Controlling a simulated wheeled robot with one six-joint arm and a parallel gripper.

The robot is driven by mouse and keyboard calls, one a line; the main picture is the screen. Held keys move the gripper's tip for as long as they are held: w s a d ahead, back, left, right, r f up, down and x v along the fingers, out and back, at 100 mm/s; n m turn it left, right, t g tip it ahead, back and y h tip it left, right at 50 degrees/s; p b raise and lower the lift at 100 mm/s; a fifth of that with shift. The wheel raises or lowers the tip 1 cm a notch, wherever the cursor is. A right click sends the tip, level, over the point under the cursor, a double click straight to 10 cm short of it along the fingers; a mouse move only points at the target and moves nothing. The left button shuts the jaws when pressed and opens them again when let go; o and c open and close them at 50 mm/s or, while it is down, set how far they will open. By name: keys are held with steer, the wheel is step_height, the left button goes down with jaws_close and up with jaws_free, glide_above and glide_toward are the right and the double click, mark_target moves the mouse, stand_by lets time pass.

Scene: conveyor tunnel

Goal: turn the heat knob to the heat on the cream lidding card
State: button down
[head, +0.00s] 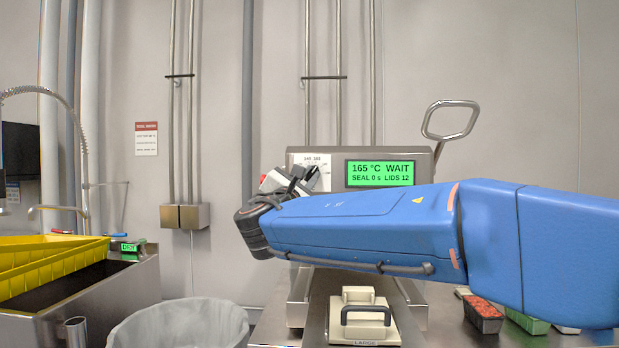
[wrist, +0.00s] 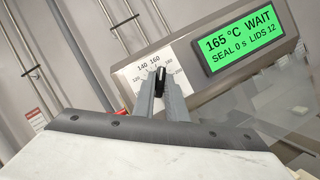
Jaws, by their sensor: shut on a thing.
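The heat knob (wrist: 160,81) is a small black knob on a white dial plate, seen in the wrist view between my fingertips. Its scale shows 140, 160, 180 and 200 among its marks. My gripper (wrist: 160,88) is shut on the knob. The green display (wrist: 241,39) reads 165 °C WAIT, SEAL 0 s, LIDS 12; it also shows in the head view (head: 380,173). In the head view my gripper (head: 309,177) is at the dial plate (head: 322,160), and the knob is hidden behind it. I cannot make out a cream lidding card in either view.
A cream block with a dark handle, labelled LARGE (head: 365,318), sits below my arm. Black and green trays (head: 484,314) lie on the right. A bin with a grey liner (head: 180,325) and a yellow crate (head: 52,256) stand left. A metal loop handle (head: 452,120) rises at upper right.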

steer(key=c, duration=1.8)
jaws_free()
steer(key=shift+s, duration=0.1)
steer(key=v, duration=1.7)
steer(key=shift+s, duration=0.15)
